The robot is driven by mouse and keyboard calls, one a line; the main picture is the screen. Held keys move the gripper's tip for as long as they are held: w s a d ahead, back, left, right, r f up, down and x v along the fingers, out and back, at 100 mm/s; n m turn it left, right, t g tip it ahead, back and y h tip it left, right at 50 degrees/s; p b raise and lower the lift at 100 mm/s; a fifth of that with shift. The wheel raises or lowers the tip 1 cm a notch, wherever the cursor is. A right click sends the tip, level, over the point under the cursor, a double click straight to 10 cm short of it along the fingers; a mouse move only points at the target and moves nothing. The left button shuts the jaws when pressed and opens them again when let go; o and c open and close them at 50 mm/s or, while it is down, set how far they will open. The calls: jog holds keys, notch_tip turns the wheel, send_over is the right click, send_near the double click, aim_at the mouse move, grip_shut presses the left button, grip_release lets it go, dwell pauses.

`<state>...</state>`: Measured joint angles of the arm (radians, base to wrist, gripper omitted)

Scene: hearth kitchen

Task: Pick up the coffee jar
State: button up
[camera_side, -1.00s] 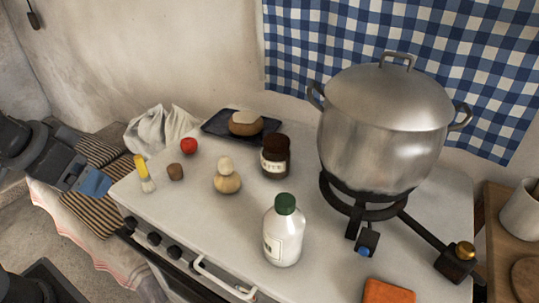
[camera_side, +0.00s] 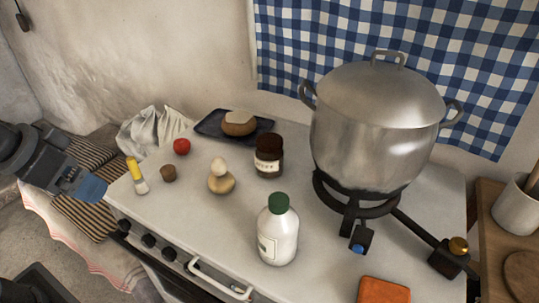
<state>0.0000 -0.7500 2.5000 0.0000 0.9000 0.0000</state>
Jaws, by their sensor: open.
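The coffee jar (camera_side: 268,158) is a dark brown jar with a dark lid and a pale label. It stands upright on the white stove top, left of the big pot. My gripper (camera_side: 92,188) is at the left edge of the picture, just off the stove's left edge. It is open, with nothing seen between its fingers, though the fingers are small and partly merged in view. It is well apart from the jar.
Between gripper and jar stand a yellow-topped shaker (camera_side: 137,176), a small brown piece (camera_side: 168,174), a red tomato-like item (camera_side: 181,147) and a pale gourd-shaped item (camera_side: 221,178). A dark tray (camera_side: 210,126) holds bread. A white bottle (camera_side: 278,232) and steel pot (camera_side: 372,130) stand nearby.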

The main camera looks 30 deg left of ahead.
jog(key=shift+r, duration=0.1)
jog(key=w+d+r, duration=0.1)
jog(key=w+r, duration=0.3)
jog(key=w, duration=0.5)
jog(key=n+g+y, duration=0.1)
jog(key=n+y, duration=0.1)
jog(key=n, duration=0.3)
send_over(270, 140)
jog(key=s+d, duration=0.2)
jog(key=s, duration=0.2)
notch_tip(270, 140, down, 8)
jog(key=x, duration=1.3)
jog(key=shift+s+a+f, duration=0.15)
jog(key=shift+f, duration=0.2)
jog(key=shift+c, duration=0.4)
